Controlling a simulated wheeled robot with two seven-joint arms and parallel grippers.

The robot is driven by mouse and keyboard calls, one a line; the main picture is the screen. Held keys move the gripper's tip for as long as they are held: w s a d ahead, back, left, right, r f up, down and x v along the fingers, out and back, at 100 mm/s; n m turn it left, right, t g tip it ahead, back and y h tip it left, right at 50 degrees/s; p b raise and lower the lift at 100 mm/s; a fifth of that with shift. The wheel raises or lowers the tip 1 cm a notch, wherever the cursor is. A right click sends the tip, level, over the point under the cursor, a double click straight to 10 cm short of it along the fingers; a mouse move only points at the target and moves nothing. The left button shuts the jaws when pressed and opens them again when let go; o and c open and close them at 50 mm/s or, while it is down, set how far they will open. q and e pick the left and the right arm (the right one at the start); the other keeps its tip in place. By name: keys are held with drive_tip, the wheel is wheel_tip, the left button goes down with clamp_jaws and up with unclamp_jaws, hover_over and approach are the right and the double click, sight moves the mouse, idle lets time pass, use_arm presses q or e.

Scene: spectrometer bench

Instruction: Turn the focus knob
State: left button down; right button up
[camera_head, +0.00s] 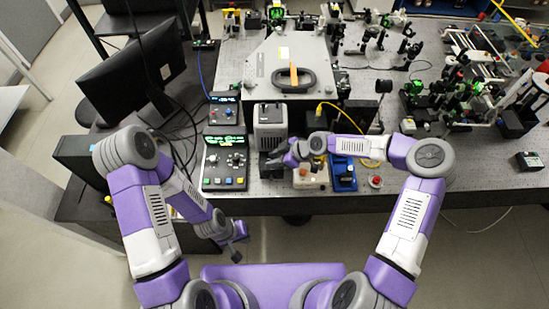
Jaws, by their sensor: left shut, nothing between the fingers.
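I cannot tell for sure which part is the focus knob. My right gripper (283,160) reaches in from the right over the front of the bench. It is just in front of a grey vented box (270,122), and its fingers are too small and dark to tell whether they are open or touch anything. A knob there may be hidden by the gripper. My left gripper (238,248) is shut and empty, hanging low in front of the bench's front edge, below the control box.
A control box (225,170) with green display and knobs stands left of my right gripper. A blue device (343,173) and a white box with an orange button (309,177) sit at the front edge. A monitor (130,75) stands at left; optics (475,90) fill the right.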

clamp_jaws()
drive_tip(key=m+t+b, duration=0.1)
drive_tip(key=m+b, duration=0.1)
drive_tip(key=shift+s+f+b, duration=0.15)
drive_tip(key=shift+b, duration=0.25)
drive_tip(key=shift+m+t+h+b, duration=0.35)
drive_tip(key=shift+m+t+h, duration=0.05)
drive_tip(key=shift+t, duration=0.1)
drive_tip(key=shift+o, duration=1.7)
unclamp_jaws()
drive_tip(key=shift+r, duration=0.25)
drive_tip(key=v, duration=0.7)
drive_tip(key=shift+d, duration=0.15)
drive_tip(key=shift+s, duration=0.15)
